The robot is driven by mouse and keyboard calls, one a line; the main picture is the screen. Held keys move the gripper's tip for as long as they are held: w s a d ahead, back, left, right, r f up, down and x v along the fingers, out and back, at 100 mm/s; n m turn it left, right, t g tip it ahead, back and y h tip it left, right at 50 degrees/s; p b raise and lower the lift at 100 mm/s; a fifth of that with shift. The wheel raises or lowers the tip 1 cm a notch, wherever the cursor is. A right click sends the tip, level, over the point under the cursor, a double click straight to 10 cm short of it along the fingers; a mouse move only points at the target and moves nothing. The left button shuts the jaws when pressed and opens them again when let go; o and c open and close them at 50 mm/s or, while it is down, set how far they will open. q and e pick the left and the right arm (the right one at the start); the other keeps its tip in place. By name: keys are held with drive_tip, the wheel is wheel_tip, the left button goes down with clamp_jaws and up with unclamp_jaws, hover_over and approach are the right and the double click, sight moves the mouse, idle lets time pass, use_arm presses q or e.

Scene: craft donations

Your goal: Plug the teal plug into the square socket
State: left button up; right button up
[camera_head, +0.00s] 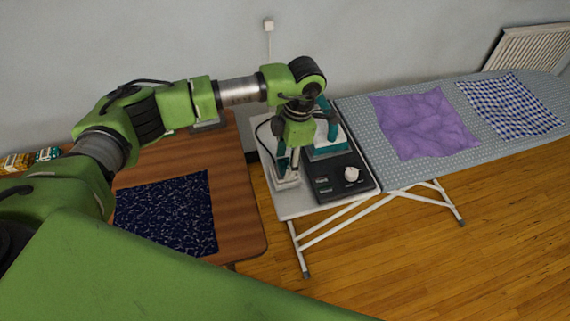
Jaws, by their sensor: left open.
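My left gripper (288,165) points down, open, over the near left part of the white end of the ironing board. A pale block-like thing (287,184) lies right under its fingers; I cannot tell whether they touch it. A small teal patch shows by the fingers, but I cannot tell whether it is the teal plug or part of something else. A teal iron (330,148) stands just right of the gripper, partly hidden by it. The square socket cannot be made out for certain. My right gripper is not in view.
A dark control box (343,180) with a white knob (351,174) is close on the right. A patterned ironing board (400,172) carries purple cloth (425,122) and checked cloth (510,104). A wooden table (236,190) with navy cloth (168,214) is left. A wall outlet (268,24) has a cord.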

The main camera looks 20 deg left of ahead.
use_arm(q)
drive_tip(key=c, duration=1.2)
drive_tip(key=shift+r, duration=0.15)
drive_tip(key=shift+r, duration=0.2)
wheel_tip(320, 180, up, 2)
drive_tip(key=shift+w+r+b, duration=0.1)
drive_tip(key=shift+b, duration=0.45)
drive_tip(key=s+d+r+b, duration=0.1)
drive_tip(key=s+r, duration=0.2)
drive_tip(key=s, duration=0.1)
drive_tip(key=s+d+r+b, duration=0.1)
drive_tip(key=s+r+b, duration=0.1)
drive_tip(key=s, duration=0.3)
drive_tip(key=s+d+r+b, duration=0.1)
drive_tip(key=s+r+b, duration=0.1)
drive_tip(key=s+r, duration=0.2)
drive_tip(key=shift+s+d+r, duration=0.35)
drive_tip(key=shift+d+r, duration=0.05)
drive_tip(key=shift+r, duration=0.2)
